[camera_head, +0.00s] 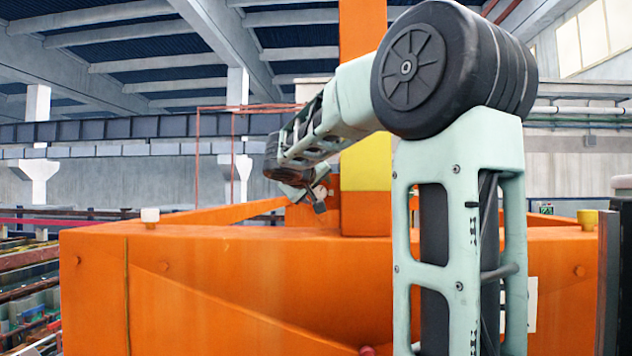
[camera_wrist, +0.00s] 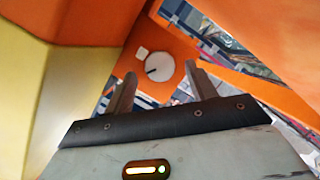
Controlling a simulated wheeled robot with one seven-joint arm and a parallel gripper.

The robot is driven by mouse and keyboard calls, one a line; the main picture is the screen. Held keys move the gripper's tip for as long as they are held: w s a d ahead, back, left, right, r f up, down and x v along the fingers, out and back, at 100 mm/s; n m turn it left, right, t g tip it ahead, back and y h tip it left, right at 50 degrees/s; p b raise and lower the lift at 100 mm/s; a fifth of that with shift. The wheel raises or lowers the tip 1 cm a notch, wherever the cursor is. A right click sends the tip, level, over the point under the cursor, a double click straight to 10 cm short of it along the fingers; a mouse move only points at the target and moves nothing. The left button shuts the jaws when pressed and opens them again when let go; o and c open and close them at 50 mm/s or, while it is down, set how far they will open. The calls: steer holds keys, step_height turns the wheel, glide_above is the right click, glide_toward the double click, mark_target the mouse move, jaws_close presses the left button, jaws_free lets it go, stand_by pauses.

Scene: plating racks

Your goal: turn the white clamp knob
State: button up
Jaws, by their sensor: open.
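In the wrist view the white round knob (camera_wrist: 159,67), with a dark line across its face, sits on an orange plate. My gripper (camera_wrist: 160,72) is open, with one finger to the left of the knob and one to the right in this picture. A gap shows between the knob and each finger. How far the fingertips are from the knob in depth I cannot tell. In the head view my gripper (camera_head: 318,200) is small and far off, beside the orange post. A small pale patch there may be the knob, but it is too small to be sure.
A yellow block (camera_head: 366,170) on the orange post stands close beside my gripper; its yellow face (camera_wrist: 30,95) fills the left of the wrist view. A large orange frame (camera_head: 220,285) lies in front. A white cap (camera_head: 150,217) sits on its left corner.

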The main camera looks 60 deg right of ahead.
steer(key=shift+w+d+f, duration=0.15)
steer(key=shift+d+f, duration=0.05)
steer(key=shift+d, duration=0.25)
steer(key=c, duration=1)
steer(key=shift+f+b, duration=0.2)
steer(key=shift+b, duration=0.35)
steer(key=m+b, duration=0.1)
steer(key=b, duration=0.1)
steer(key=shift+f+t+b, duration=0.1)
steer(key=shift+t+b, duration=0.2)
steer(key=shift+r+m+t+y+b, duration=0.35)
steer(key=shift+m+b, duration=0.35)
steer(key=shift+b, duration=0.35)
steer(key=o, duration=1)
